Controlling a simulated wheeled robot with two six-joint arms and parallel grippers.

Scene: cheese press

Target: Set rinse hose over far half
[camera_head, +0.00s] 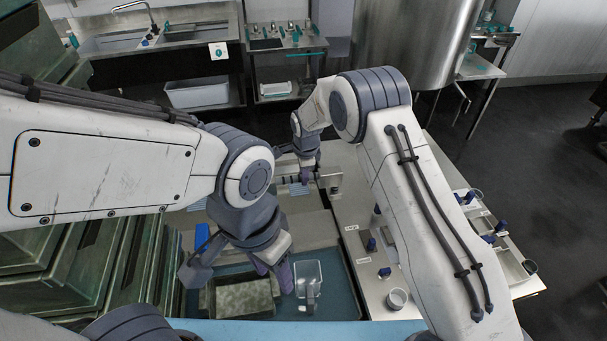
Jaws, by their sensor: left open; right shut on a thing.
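My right gripper (307,176) reaches over the far part of the long basin (325,237). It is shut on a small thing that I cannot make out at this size. I cannot identify the rinse hose for certain. A small metal plate or bracket (331,183) shows just right of that gripper. My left gripper (272,275) is open over the near part of the basin, with its fingers pointing down. It is between a grey-green rectangular block or tray (241,300) and a clear jug (307,275). I cannot tell whether it touches either.
A pale counter (358,265) right of the basin holds a white cup (397,298) and small dark-blue-topped items. Green stacked crates (85,265) stand on the left. My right arm hides part of the counter. A large steel tank (415,40) stands behind.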

